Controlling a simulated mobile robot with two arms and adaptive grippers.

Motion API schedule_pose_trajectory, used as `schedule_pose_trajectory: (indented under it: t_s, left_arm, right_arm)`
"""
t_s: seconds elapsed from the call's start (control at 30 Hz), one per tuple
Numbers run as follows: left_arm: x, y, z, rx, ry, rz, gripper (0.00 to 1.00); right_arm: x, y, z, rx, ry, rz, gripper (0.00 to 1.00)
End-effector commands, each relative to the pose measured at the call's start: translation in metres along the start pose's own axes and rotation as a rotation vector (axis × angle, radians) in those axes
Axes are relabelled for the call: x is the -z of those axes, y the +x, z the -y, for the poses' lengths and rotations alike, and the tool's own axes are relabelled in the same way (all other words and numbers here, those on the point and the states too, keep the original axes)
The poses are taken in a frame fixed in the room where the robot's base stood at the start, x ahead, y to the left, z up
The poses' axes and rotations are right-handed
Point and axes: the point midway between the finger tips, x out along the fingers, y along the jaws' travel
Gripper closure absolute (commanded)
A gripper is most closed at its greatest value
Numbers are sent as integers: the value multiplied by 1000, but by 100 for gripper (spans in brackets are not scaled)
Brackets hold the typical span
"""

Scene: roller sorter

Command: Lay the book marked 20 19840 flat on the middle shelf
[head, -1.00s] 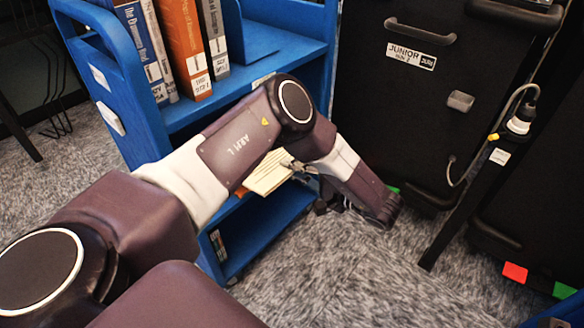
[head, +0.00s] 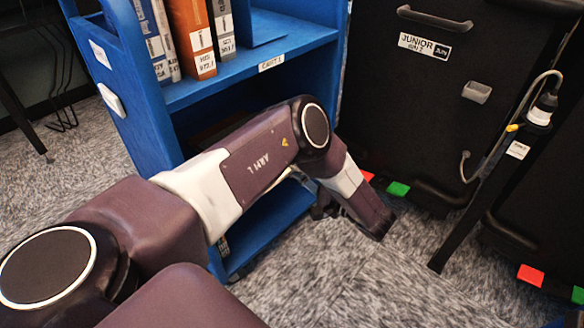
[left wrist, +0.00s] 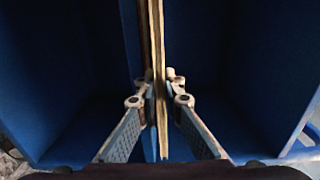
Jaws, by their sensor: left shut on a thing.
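My left gripper (left wrist: 158,92) is shut on a thin book (left wrist: 157,40). The book shows edge-on in the left wrist view, with pale page edges, standing between blue cart surfaces. Its marking cannot be read. In the head view, my left arm hides the gripper and nearly all of the book, leaving only a pale sliver below the forearm. The blue cart (head: 130,100) has an upper shelf with books, a dark opening below it and a low blue shelf (head: 265,232). The arm covers most of the middle level. My right gripper is not in view.
Several upright books (head: 192,35) and a blue bookend stand on the upper shelf, whose front edge carries a label (head: 272,63). A black cabinet marked JUNIOR (head: 424,45) stands to the right. A black post (head: 480,190) with a cable rises near it. Grey carpet lies in front.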

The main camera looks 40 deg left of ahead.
Motion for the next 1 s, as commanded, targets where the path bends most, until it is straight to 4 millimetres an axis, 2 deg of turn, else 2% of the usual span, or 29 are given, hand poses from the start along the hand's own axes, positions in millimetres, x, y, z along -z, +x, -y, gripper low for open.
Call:
schedule_pose_trajectory:
  t_s: [0.4, 0.43, 0.6, 1.0]
  left_arm:
    - [0, 2, -1, 10, -1, 0, 100]
    - [0, 1, -1, 10, -1, 0, 89]
    - [0, 1, -2, 9, -1, 0, 72]
    - [0, 1, -3, 5, 1, -1, 72]
  right_arm:
    - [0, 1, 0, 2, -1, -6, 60]
    - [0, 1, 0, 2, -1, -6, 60]
    - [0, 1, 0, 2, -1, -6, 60]
    - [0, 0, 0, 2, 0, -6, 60]
